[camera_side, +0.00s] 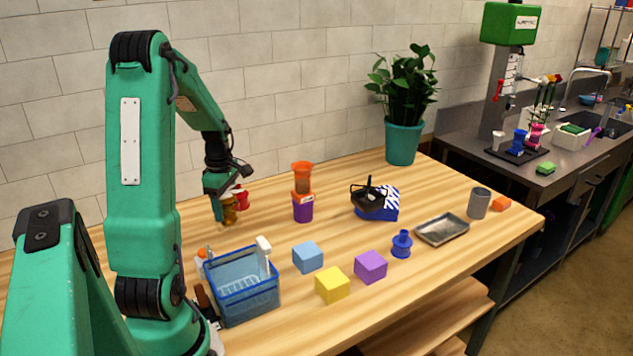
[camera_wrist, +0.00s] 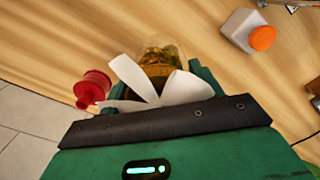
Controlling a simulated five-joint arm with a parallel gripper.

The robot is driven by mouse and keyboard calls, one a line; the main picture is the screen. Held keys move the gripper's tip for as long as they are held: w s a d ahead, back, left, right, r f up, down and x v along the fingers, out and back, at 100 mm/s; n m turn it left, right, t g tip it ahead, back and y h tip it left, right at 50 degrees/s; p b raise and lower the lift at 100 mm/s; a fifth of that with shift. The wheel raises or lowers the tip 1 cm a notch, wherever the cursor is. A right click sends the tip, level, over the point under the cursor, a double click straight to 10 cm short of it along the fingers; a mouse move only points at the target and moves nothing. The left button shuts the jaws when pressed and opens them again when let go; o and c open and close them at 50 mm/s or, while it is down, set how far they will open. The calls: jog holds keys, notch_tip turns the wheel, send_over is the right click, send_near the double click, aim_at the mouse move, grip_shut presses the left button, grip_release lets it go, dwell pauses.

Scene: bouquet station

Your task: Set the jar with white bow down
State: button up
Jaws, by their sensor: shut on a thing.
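The jar (camera_wrist: 160,52) is amber glass with a clear rounded end, and its white bow (camera_wrist: 140,78) spreads in broad loops at the near side. My gripper (camera_wrist: 158,84) is shut on it, with green fingers on both sides; the bow hides part of the grip. In the side view the jar (camera_side: 230,214) shows as a small amber shape under my gripper (camera_side: 223,200), at the back left of the wooden table. Whether its base touches the table I cannot tell.
A red object (camera_wrist: 92,88) is close beside my gripper. A white bottle with an orange cap (camera_wrist: 244,32) lies farther right in the wrist view. A blue basket (camera_side: 247,295) stands in front, and an orange and purple container (camera_side: 303,205) stands to the right. Bare wood lies between them.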

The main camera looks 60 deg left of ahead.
aim_at(227, 215)
jog(key=shift+f, duration=2)
jog(key=o, duration=1.3)
jog(key=shift+f, duration=0.15)
notch_tip(227, 215, up, 12)
jog(key=shift+r, duration=0.2)
